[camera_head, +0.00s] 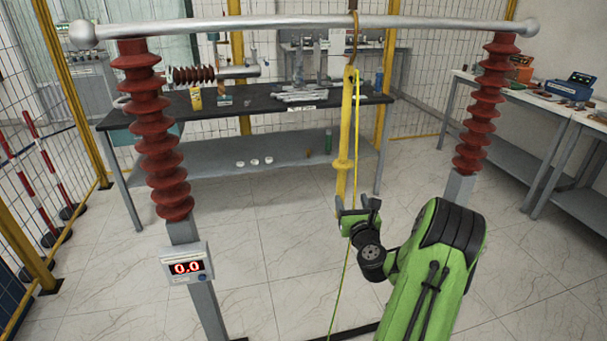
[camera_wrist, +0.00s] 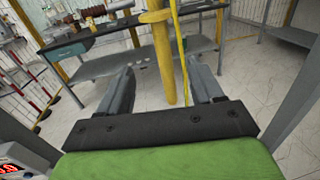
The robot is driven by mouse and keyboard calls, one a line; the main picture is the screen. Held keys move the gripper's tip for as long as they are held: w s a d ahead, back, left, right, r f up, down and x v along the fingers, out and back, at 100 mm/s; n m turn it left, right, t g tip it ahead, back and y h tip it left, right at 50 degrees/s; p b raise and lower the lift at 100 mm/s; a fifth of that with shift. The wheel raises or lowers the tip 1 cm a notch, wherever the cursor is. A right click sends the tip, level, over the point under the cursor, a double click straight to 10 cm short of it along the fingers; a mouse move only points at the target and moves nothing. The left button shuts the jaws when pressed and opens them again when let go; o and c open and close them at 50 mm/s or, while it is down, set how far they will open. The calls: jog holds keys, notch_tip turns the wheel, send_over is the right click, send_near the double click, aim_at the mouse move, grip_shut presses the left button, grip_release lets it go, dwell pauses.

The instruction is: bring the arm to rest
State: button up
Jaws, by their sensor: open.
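My gripper (camera_head: 357,206) is at the lower right of the head view, at the end of my green and black arm. In the wrist view its two grey fingers (camera_wrist: 160,66) stand wide apart with nothing clamped. A yellow rod (camera_head: 344,150) with a round collar hangs upright by a hook from the horizontal metal bar (camera_head: 250,23). Its lower end reaches down to the gripper in the head view. In the wrist view the rod (camera_wrist: 164,60) shows between the fingers; whether it touches either one I cannot tell.
Red ribbed insulators (camera_head: 155,130) and (camera_head: 484,105) carry the bar on grey posts. The left post has a display (camera_head: 187,268) reading 0.0. A thin yellow-green cable (camera_head: 343,285) runs down beside the gripper. A dark workbench (camera_head: 240,108) stands behind; tiled floor lies open between.

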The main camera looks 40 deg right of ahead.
jog(key=w+a+r+n+t+y+p, duration=0.1)
jog(key=w+a+r+n+y, duration=0.25)
jog(key=a+n, duration=0.4)
jog(key=w+a+r+n+y, duration=0.2)
jog(key=w+a+n+y, duration=0.35)
jog(key=a, duration=0.25)
jog(key=s+a+r+n+g+y, duration=0.1)
jog(key=a+r+n+g+y, duration=0.15)
jog(key=a+n, duration=1)
jog(key=s+a+r+n+g+p, duration=0.2)
jog(key=s+a+n+g, duration=0.2)
jog(key=s+a+n, duration=0.5)
jog(key=s+a+n+g+p, duration=0.1)
jog(key=s+a+n+g, duration=0.2)
jog(key=s+n, duration=0.5)
jog(key=s+h, duration=0.1)
jog(key=s, duration=0.9)
jog(key=shift+a+r+n, duration=0.15)
jog(key=shift+r+n, duration=0.2)
jog(key=shift+s+g, duration=0.1)
jog(key=shift+g, duration=0.15)
